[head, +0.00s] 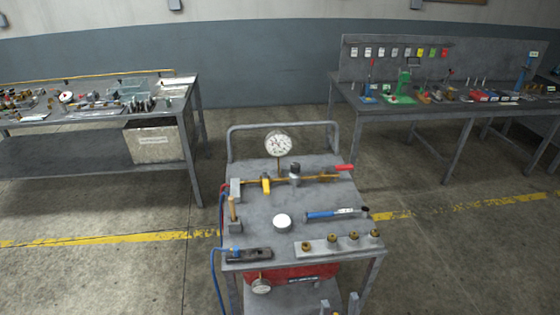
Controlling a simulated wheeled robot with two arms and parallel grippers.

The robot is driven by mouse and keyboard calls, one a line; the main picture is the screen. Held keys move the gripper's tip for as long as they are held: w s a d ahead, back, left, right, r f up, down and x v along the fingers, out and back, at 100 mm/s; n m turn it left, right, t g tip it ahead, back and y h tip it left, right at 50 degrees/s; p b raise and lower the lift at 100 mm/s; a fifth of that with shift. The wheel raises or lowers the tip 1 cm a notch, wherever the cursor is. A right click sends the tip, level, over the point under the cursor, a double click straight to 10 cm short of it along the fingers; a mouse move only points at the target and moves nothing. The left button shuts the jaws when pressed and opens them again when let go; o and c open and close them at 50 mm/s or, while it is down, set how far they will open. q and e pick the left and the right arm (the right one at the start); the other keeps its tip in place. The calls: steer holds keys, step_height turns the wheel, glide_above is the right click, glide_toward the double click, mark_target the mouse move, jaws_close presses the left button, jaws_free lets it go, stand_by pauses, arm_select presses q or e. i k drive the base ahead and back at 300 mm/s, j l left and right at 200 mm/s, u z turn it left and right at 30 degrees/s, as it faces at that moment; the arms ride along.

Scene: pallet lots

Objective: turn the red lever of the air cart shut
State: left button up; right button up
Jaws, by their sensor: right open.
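The air cart (255,222) stands in the middle of the head view, a grey-topped cart with a rail at its back. A brass pipe (318,178) with fittings runs across its top. The red lever (345,168) is at the pipe's right end, by the cart's right edge, and appears to lie roughly along the pipe. A yellow handle (266,184) sits further left on the pipe. My right gripper (339,304) shows only its fingertips at the bottom edge, apart and empty, low in front of the cart and well short of the lever. My left gripper is out of view.
On the cart are a pressure gauge (278,143), a white round piece (282,222), a blue-handled tool (332,213) and a block with brass fittings (338,245). A red tank (306,274) sits below. Cluttered benches stand back left and back right, with open floor between.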

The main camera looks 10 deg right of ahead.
mark_target(337, 168)
steer(key=i+l+u, duration=0.15)
steer(key=l, duration=0.3)
steer(key=i+l+u, duration=0.15)
steer(key=l, duration=0.25)
steer(key=i+l+u, duration=0.2)
steer(key=l, duration=0.25)
steer(key=l+u, duration=0.15)
steer(key=l, duration=0.95)
steer(key=i+l, duration=0.15)
steer(key=l, duration=0.45)
